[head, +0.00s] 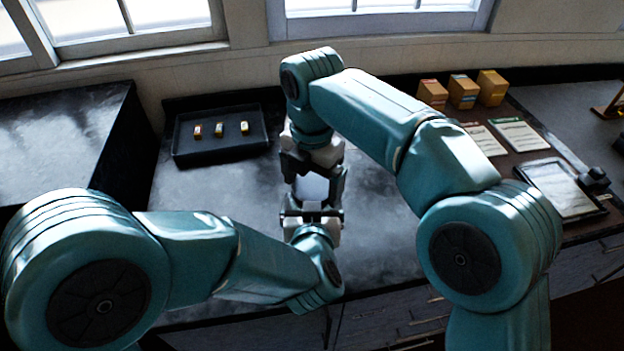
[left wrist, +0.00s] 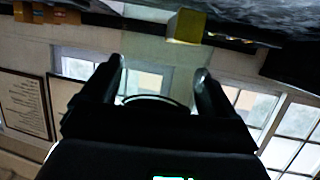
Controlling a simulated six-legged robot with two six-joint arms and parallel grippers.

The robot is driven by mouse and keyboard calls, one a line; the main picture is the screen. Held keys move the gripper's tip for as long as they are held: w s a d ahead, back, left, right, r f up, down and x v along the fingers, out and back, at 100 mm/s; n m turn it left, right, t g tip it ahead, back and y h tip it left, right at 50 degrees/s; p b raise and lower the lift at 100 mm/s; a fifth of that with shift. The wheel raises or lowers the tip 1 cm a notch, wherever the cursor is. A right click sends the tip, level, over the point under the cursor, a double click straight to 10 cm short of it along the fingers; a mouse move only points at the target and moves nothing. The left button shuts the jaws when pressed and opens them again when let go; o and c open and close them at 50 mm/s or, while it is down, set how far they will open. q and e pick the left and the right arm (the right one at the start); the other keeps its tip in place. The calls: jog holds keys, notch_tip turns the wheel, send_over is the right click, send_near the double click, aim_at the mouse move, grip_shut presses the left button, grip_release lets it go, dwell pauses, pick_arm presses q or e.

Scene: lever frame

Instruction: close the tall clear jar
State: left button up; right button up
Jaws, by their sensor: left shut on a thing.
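The tall clear jar (head: 312,188) shows as a pale upright shape between my two grippers in the head view. In the left wrist view, the clear jar (left wrist: 160,72) stands between two dark fingers, with a thin dark arc at its lower end. My left gripper (head: 312,211) is shut on the jar from the near side. My right gripper (head: 315,178) points down from above, its dark fingers spread on either side of the jar's upper part. Whether they touch it is unclear. I cannot make out a lid; the fingers hide the jar's top.
A black tray (head: 221,152) with three small coloured blocks lies at the back left. Three orange boxes (head: 463,92) stand at the back right near papers (head: 519,135) and a tablet (head: 560,187). The grey counter (head: 200,190) is bare around the jar.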

jog(key=shift+r, duration=2.25)
jog(key=r, duration=0.3)
jog(key=shift+s+d, duration=0.15)
jog(key=shift+d, duration=0.2)
jog(key=shift+a+r, duration=0.1)
jog(key=shift+r, duration=0.25)
jog(key=shift+w+a+f, duration=0.1)
jog(key=shift+w+a, duration=0.1)
jog(key=shift+a, duration=0.1)
jog(key=shift+d, duration=0.1)
jog(key=shift+f, duration=4)
